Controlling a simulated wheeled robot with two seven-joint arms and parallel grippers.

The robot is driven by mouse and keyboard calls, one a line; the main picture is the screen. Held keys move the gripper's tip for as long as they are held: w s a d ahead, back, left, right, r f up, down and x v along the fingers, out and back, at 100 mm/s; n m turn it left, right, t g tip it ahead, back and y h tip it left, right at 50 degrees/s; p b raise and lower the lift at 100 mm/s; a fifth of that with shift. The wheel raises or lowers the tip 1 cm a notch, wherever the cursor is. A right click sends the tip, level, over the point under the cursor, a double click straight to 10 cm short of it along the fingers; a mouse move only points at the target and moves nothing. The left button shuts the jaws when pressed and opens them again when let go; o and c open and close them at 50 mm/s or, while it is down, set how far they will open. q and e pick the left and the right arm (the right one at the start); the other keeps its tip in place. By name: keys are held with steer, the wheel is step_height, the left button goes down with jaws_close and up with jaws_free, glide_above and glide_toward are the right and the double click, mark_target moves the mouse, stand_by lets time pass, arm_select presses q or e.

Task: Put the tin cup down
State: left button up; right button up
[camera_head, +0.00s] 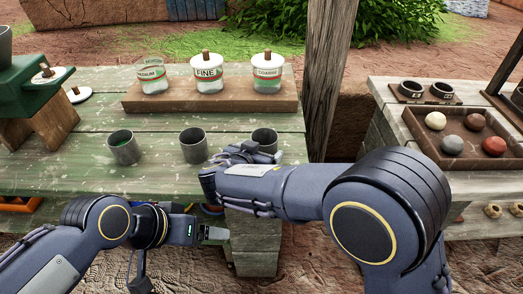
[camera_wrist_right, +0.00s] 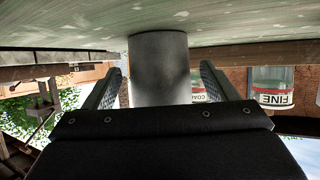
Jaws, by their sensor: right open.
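Three grey tin cups stand upright in a row on the green plank table (camera_head: 75,165): a left cup (camera_head: 125,152), a middle cup (camera_head: 193,148) and a right cup (camera_head: 265,136). My right gripper (camera_head: 247,151) is at the right cup and hides its lower part. In the right wrist view, which is upside down, that cup (camera_wrist_right: 160,62) stands on the tabletop between the two spread fingers of my right gripper (camera_wrist_right: 160,82). My left gripper (camera_head: 214,234) is low in front of the table, away from the cups; its finger gap is unclear.
A wooden post (camera_head: 330,75) rises right of the table. A second table holds a tray (camera_head: 448,150) of coloured balls.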

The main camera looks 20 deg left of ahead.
steer(key=b+v, duration=0.3)
steer(key=v, duration=0.7)
steer(key=shift+f+b, duration=0.15)
steer(key=shift+b, duration=0.2)
steer(key=shift+s+r, duration=0.25)
steer(key=shift+s, duration=0.1)
steer(key=d+f+g, duration=0.3)
steer(key=d+g, duration=0.4)
steer(key=d, duration=2.2)
steer(key=s+d+f+y, duration=0.2)
steer(key=s+d, duration=0.2)
steer(key=s, duration=0.4)
steer(key=s+d+f+y, duration=0.2)
steer(key=s+d+y, duration=0.1)
steer(key=s, duration=0.5)
steer(key=shift+d+f+m, duration=0.3)
steer(key=shift+d+f, duration=0.1)
steer(key=shift+d, duration=0.4)
steer(key=shift+r, duration=0.1)
